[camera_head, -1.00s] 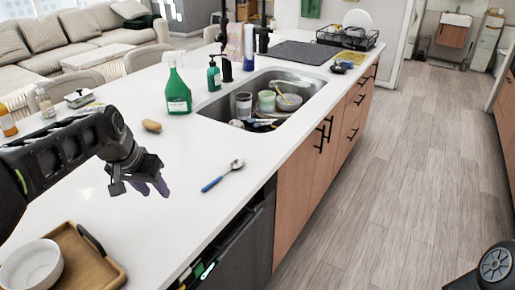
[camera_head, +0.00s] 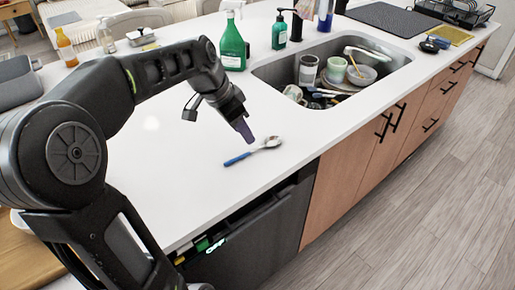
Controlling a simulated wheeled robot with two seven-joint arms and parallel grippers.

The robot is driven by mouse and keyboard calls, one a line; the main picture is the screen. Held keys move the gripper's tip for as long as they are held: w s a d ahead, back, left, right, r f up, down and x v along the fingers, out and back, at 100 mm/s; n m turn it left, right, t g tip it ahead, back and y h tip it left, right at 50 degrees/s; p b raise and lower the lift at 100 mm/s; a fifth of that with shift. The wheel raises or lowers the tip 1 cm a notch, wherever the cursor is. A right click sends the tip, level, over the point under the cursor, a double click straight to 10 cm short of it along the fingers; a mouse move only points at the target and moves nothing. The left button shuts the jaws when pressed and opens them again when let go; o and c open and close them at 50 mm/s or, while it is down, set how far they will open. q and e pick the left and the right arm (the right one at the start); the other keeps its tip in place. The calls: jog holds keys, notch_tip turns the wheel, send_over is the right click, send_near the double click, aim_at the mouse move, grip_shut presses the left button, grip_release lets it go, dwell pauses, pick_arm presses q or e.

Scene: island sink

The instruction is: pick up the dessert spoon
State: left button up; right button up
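The dessert spoon (camera_head: 254,151) lies on the white countertop near its front edge, left of the sink. Its blue handle points to the lower left and its metal bowl to the upper right. My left gripper (camera_head: 246,134) points down just above and behind the spoon and looks apart from it. Its fingers overlap from this angle, so I cannot tell whether they are open or shut. Nothing shows held in it. My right gripper is not in view.
The sink (camera_head: 330,75) holds cups, a bowl and utensils. A green spray bottle (camera_head: 232,48) and a soap bottle (camera_head: 279,35) stand behind. The counter around the spoon is clear.

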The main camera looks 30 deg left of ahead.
aim_at(255, 148)
pick_arm(q)
jog(key=shift+x, duration=1.1)
jog(key=shift+p+x, duration=0.6)
jog(key=shift+x, duration=2)
jog(key=shift+w, duration=0.1)
jog(key=shift+c, duration=0.2)
grip_shut()
